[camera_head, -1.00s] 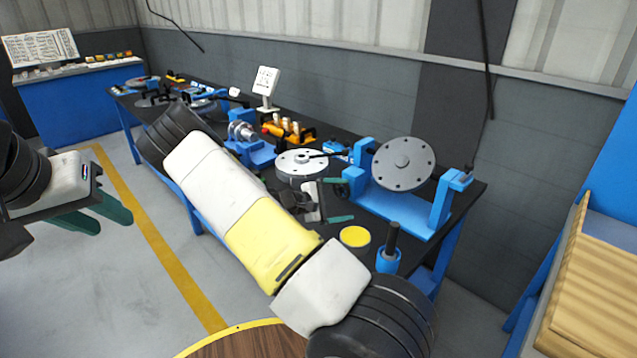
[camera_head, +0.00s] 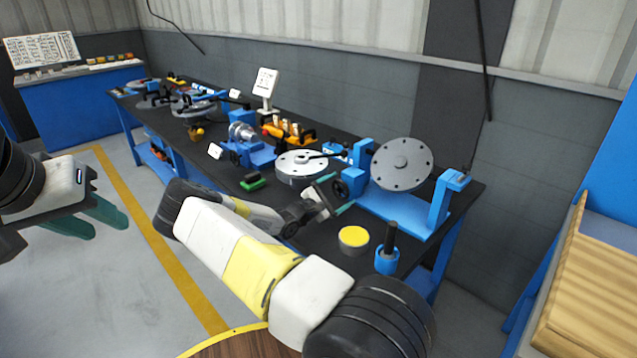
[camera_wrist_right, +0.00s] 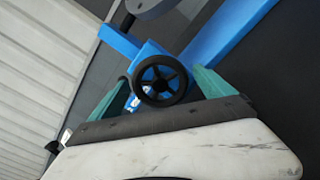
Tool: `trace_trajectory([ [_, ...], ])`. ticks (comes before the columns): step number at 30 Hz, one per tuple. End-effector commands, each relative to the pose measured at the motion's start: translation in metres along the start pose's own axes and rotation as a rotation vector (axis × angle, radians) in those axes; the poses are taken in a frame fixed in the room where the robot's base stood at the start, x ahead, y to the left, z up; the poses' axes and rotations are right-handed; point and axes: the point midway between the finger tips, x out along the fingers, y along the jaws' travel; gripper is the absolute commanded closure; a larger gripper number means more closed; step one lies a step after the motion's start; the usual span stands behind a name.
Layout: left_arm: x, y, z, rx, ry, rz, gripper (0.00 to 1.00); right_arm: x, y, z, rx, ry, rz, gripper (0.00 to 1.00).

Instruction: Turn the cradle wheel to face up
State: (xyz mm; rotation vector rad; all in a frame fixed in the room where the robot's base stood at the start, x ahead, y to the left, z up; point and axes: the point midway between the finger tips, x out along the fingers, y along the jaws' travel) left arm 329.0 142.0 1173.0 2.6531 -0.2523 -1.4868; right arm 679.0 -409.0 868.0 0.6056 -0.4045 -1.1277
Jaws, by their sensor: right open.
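The blue cradle (camera_head: 395,208) stands near the right end of the bench and carries a grey flanged disc (camera_head: 402,164) with a ring of holes, facing out from the bench. Its small black handwheel (camera_head: 340,188) is on the cradle's left end. In the right wrist view the spoked handwheel (camera_wrist_right: 160,80) shows between the teal fingers. My right gripper (camera_head: 334,194) is open at the handwheel, one finger on either side; contact cannot be told. My left gripper (camera_head: 108,228) is open and empty over the floor at the left.
A round grey flange (camera_head: 300,163) lies left of the cradle. A yellow-topped tin (camera_head: 353,239) and a blue holder with a black post (camera_head: 388,256) stand in front of the cradle. A green-black block (camera_head: 253,181) lies on the bench's front part.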

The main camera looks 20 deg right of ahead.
Motion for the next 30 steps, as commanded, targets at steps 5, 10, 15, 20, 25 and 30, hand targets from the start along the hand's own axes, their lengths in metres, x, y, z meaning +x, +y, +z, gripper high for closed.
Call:
trace_trajectory([
  [5, 0.0, 0.0, 0.0, 0.0, 0.0, 0.0, 0.64, 0.0054, -0.0005, 0.0002, 0.0, 0.0, -0.001, 0.08],
  [10, 0.0, 0.0, 0.0, 0.0, 0.0, 0.0, 0.64, 0.0052, -0.0004, 0.0003, 0.0, 0.0, -0.001, 0.1],
  [15, -0.0001, 0.0, 0.0, 0.0, 0.0, 0.0, 0.64, 0.005, -0.0003, 0.0003, 0.0, 0.0, -0.001, 0.43],
  [20, -0.0001, 0.0, 0.0, 0.0, 0.0, 0.0, 0.64, 0.005, -0.0002, 0.0003, 0.0, 0.0, -0.001, 0.7],
  [25, -0.0001, 0.0, 0.0, 0.0, 0.0, 0.0, 0.64, 0.0049, -0.0002, 0.0004, -0.01, 0.0, -0.001, 0.7],
  [30, 0.0, 0.0, 0.0, 0.0, 0.0, 0.0, 0.64, 0.005, -0.0003, 0.0005, -0.062, 0.0, -0.002, 0.7],
])
